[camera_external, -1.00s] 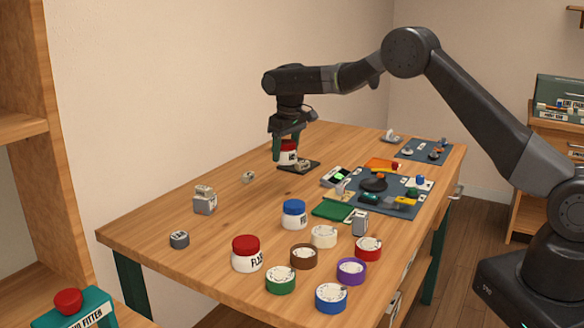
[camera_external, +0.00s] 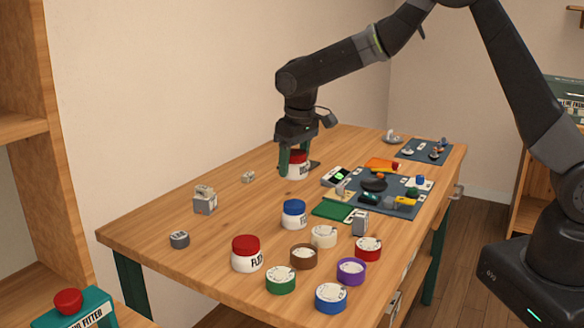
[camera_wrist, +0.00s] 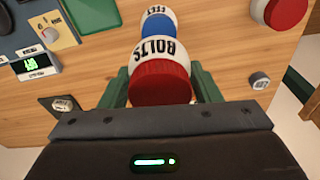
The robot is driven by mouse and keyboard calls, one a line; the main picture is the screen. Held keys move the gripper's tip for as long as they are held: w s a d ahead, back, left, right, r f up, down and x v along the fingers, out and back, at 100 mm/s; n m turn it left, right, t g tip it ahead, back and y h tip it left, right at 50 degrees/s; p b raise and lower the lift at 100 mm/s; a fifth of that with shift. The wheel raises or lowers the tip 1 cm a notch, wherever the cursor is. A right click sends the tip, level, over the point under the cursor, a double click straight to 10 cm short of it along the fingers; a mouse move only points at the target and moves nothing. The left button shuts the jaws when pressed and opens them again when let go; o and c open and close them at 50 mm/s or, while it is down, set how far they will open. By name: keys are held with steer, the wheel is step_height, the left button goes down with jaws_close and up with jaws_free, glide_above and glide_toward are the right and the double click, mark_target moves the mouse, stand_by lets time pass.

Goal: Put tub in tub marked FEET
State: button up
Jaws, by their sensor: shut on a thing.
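My gripper (camera_external: 297,163) points down with its green fingers shut on a white tub with a red lid (camera_external: 299,170). In the wrist view the held tub (camera_wrist: 160,70) reads BOLTS and sits upside-down in the picture between the green fingers (camera_wrist: 161,92). I cannot tell whether its base touches the table. The tub with a blue lid (camera_external: 294,214) stands upright on the table, nearer the external camera. In the wrist view this blue-lidded tub (camera_wrist: 155,26) reads FEET; its lid is on.
Another red-lidded tub (camera_external: 247,254) stands nearer the front, with several coloured round dials (camera_external: 303,257) to its right. A grey mat (camera_external: 412,183) with small parts lies right. A dark plate (camera_external: 314,165) is partly hidden behind my gripper. The table's left part (camera_external: 150,230) is mostly clear.

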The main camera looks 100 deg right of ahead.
mark_target(298, 153)
steer(key=shift+f+p, duration=0.55)
steer(key=shift+f, duration=3)
steer(key=shift+f, duration=0.25)
steer(key=o, duration=1)
steer(key=shift+r, duration=0.1)
steer(key=shift+o, duration=0.2)
steer(key=r, duration=0.4)
steer(key=r+b, duration=0.1)
steer(key=r, duration=0.3)
steer(key=s+a+r, duration=0.1)
steer(key=r, duration=0.3)
steer(key=shift+r+b, duration=0.15)
steer(key=shift+b, duration=0.2)
